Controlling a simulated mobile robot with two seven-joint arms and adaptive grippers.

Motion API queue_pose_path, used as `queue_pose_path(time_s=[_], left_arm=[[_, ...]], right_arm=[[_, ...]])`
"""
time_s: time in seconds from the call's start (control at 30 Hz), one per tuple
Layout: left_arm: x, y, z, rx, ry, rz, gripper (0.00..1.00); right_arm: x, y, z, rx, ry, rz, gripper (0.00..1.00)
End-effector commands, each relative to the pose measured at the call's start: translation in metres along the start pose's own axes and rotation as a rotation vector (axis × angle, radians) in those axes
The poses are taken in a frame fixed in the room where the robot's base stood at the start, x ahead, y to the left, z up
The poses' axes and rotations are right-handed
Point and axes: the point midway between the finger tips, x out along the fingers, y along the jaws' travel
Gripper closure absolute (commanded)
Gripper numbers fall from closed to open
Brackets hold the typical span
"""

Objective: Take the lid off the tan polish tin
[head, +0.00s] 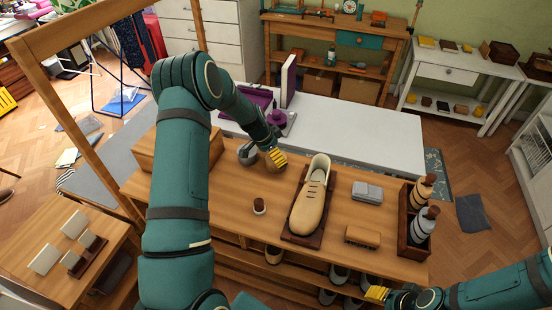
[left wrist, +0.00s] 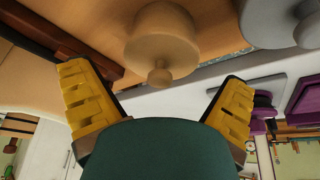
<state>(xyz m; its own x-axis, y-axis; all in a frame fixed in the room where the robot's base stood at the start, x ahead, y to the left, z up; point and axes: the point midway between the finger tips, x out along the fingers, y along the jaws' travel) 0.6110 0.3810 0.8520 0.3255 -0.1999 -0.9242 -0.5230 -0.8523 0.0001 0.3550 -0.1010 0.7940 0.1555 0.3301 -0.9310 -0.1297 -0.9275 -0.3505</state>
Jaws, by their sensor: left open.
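The tan polish tin (left wrist: 165,38) is round, with a small knob (left wrist: 160,77) on its lid, and the lid is on. In the head view the tin (head: 269,163) stands on the wooden bench, partly hidden by my left gripper (head: 279,157). In the left wrist view my left gripper (left wrist: 157,80) is open and empty, its yellow fingers spread to either side of the knob; I see no contact. A grey tin (left wrist: 280,18) stands beside the tan one. My right gripper (head: 377,293) is low at the front right, away from the tins; its jaw state is unclear.
A tan shoe (head: 312,198) sits on a dark tray right of the tins.

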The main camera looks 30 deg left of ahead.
Motion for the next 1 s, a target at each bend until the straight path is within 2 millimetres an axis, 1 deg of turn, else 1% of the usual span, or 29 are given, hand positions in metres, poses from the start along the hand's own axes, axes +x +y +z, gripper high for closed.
queue_pose_path(time_s=[0.03,0.13,0.4,0.47,0.5,0.53,0.57,1.0], left_arm=[[0.0076,-0.0001,0.0006,0.000,-0.001,0.001,0.00],[0.0152,-0.0004,0.0003,0.000,0.000,0.000,0.00],[0.0168,-0.0007,0.0001,-0.001,0.001,-0.001,0.00],[0.0168,-0.0006,0.0001,-0.001,0.001,-0.001,0.21],[0.0168,-0.0006,0.0001,-0.001,0.001,-0.001,0.35],[0.0168,-0.0006,0.0001,-0.001,0.001,-0.001,0.46],[0.0168,-0.0006,0.0002,-0.001,0.000,-0.001,0.53],[0.0144,-0.0006,-0.0010,0.000,0.001,-0.001,0.54]], right_arm=[[0.0009,0.0003,0.0004,0.000,-0.001,0.000,0.53],[0.0012,0.0005,0.0007,0.000,-0.001,0.000,0.53],[0.0011,0.0004,0.0007,-0.001,-0.002,0.000,0.53],[0.0011,0.0004,0.0007,0.000,-0.002,0.000,0.53],[0.0011,0.0004,0.0007,0.000,-0.002,0.000,0.53],[0.0011,0.0004,0.0007,0.000,-0.002,0.000,0.53],[0.0011,0.0004,0.0007,0.000,-0.002,0.000,0.53],[0.0009,0.0003,0.0005,0.000,-0.001,0.000,0.53]])
